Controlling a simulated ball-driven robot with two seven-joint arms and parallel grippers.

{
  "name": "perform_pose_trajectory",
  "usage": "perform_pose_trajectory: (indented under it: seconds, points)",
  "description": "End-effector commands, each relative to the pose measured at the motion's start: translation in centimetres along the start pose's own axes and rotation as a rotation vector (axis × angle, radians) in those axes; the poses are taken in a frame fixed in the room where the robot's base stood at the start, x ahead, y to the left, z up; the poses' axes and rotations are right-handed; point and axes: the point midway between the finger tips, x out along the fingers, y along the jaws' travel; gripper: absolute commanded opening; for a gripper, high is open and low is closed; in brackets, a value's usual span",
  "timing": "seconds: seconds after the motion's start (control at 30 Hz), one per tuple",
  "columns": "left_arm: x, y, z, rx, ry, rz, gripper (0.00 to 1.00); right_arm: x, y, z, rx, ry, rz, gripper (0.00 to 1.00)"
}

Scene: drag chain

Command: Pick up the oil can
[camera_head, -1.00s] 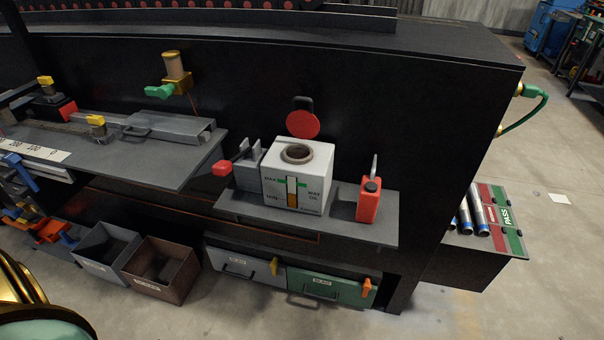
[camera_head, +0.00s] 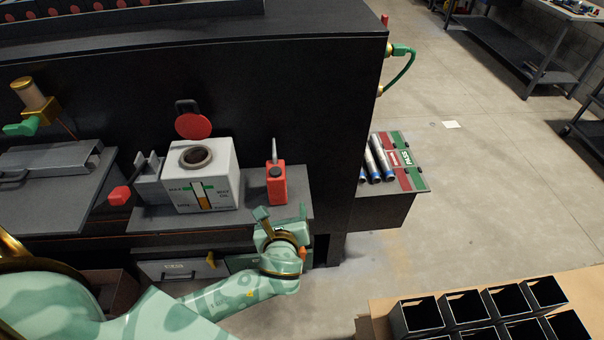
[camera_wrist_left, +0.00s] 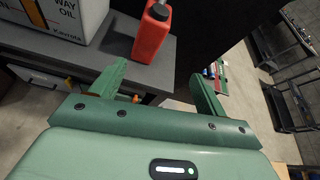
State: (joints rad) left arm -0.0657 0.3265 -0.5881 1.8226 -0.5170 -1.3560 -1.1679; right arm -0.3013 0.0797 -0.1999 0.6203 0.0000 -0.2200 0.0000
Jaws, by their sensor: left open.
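The red oil can (camera_head: 277,186) stands upright on a grey shelf (camera_head: 298,209), with a grey spout and dark cap on top. It also shows in the left wrist view (camera_wrist_left: 152,36), its top cut off by the upper edge. My left gripper (camera_head: 279,212) is open and empty, in front of and below the can at the shelf's front edge. In the left wrist view its green fingers (camera_wrist_left: 160,78) are spread, with the can ahead and left of centre, apart from them. My right gripper is out of view.
A white way-oil reservoir (camera_head: 203,178) stands left of the can. A red-handled grey part (camera_head: 148,172) is beside it. Metal cylinders (camera_head: 378,158) lie on a tray at right. Black bins (camera_head: 418,316) stand at lower right. The dark machine wall rises behind the shelf.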

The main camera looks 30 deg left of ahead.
Motion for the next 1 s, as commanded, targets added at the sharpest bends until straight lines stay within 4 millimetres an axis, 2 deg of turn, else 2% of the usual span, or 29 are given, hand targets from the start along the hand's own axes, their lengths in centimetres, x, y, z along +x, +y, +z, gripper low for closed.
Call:
perform_pose_trajectory:
  seconds: [0.1,0.17,0.27,0.5,0.6,0.83,1.0]
  points:
    - [0.1,1.1,0.6,0.149,-0.032,0.057,0.75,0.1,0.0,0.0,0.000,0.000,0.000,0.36]
    - [0.5,1.2,0.7,0.179,-0.033,0.063,0.75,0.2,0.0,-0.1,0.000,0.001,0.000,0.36]
    - [2.2,1.3,0.7,0.190,-0.032,0.063,0.75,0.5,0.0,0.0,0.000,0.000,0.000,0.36]
    - [8.2,1.7,0.7,0.186,-0.031,0.063,0.75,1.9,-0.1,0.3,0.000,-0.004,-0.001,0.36]
    - [9.9,1.8,0.8,0.185,-0.029,0.062,0.75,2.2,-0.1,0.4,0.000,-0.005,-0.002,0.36]
    - [11.9,1.8,0.9,0.183,-0.029,0.062,0.75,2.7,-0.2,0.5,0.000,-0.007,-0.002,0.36]
    - [14.9,1.9,0.9,0.183,-0.028,0.064,0.75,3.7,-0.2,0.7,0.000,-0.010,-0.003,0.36]
